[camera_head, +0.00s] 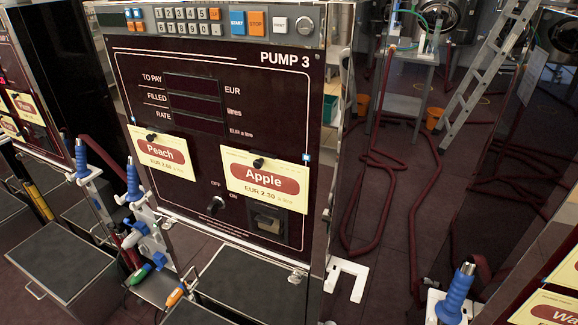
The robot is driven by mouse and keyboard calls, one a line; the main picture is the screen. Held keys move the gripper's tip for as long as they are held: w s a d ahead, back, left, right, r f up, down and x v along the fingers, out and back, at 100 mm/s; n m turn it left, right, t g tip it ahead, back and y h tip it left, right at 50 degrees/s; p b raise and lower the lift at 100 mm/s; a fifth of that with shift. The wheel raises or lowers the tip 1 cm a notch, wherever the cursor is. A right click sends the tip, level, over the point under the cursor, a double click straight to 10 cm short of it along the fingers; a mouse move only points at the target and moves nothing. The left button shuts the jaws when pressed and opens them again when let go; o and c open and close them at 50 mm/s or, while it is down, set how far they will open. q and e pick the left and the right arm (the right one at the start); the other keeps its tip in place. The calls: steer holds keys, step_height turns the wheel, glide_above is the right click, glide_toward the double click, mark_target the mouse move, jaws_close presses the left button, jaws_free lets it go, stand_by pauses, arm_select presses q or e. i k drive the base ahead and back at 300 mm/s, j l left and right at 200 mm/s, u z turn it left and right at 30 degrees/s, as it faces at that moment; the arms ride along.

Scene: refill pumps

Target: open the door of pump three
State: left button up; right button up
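Pump 3 (215,55) stands upright in the middle of the head view, its dark red front facing me and slightly turned. The front panel (215,180) looks closed and flush with its metal frame. A dark recessed fitting (269,222) sits at the lower right of the panel. A small metal fitting (295,277) shows at the lower right corner below it. Neither of my grippers is in view.
Blue-handled nozzles (133,182) with hoses stand left of the pump; another (457,290) is at lower right. Dark boxes (62,265) sit low in front. A white bracket (346,274) juts out at right. Red hoses (375,215) and a ladder (487,70) occupy the floor behind.

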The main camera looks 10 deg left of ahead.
mark_target(255, 287)
steer(key=u, duration=0.9)
